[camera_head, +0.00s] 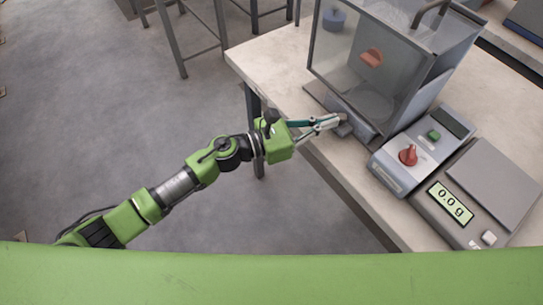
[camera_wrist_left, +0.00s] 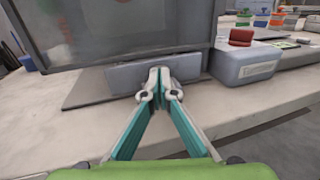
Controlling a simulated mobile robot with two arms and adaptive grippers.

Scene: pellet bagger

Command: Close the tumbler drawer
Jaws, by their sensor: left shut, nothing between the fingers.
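The tumbler drawer (camera_wrist_left: 125,79) is a grey box front low on the glass-walled tumbler cabinet (camera_head: 375,65). In the left wrist view it sits under the dark-framed panel. It also shows in the head view (camera_head: 353,122), partly behind my fingers. My left gripper (camera_head: 337,121) is shut and empty, its fingertips at the drawer front. In the left wrist view the closed fingertips (camera_wrist_left: 160,80) overlap the middle of the drawer front; I cannot tell whether they touch it. How far the drawer stands out is hard to tell. My right gripper is not in view.
A control box (camera_head: 420,150) with a red knob and green button stands right of the cabinet. A scale (camera_head: 475,195) reading 0.0 g is beside it. The pale table's (camera_head: 270,60) left part is bare. Metal-framed stools stand on the floor behind.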

